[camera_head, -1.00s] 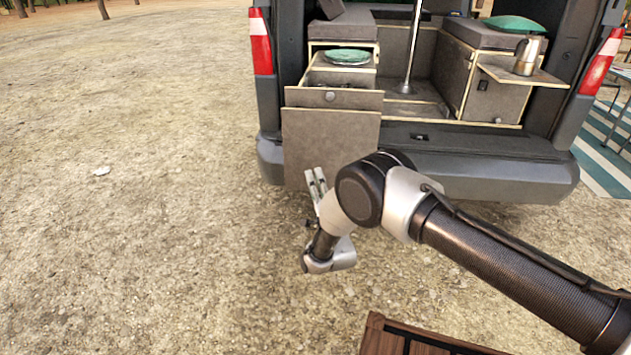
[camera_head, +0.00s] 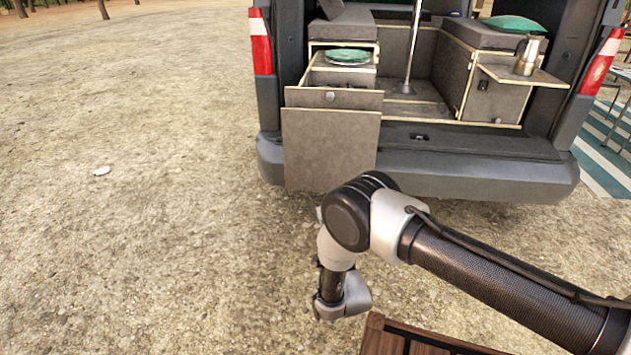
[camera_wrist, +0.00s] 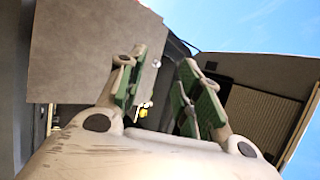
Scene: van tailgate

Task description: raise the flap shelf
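The flap shelf (camera_head: 330,150) is a flat grey panel that hangs straight down below the open drawer at the van's left rear, in front of the bumper. In the wrist view a grey panel (camera_wrist: 88,45), which looks like the same flap, fills the upper left. My gripper (camera_wrist: 160,78) is open, its two green-padded fingers apart with nothing between them. The left finger overlaps the panel's lower right edge in the picture; I cannot see contact.
The drawer (camera_head: 333,98) sits above the flap, with a green plate (camera_head: 347,57) behind it. The bumper (camera_head: 480,172) runs to the right. A level side shelf (camera_head: 510,73) bears a moka pot (camera_head: 527,56). A wooden top (camera_head: 385,338) is at the bottom.

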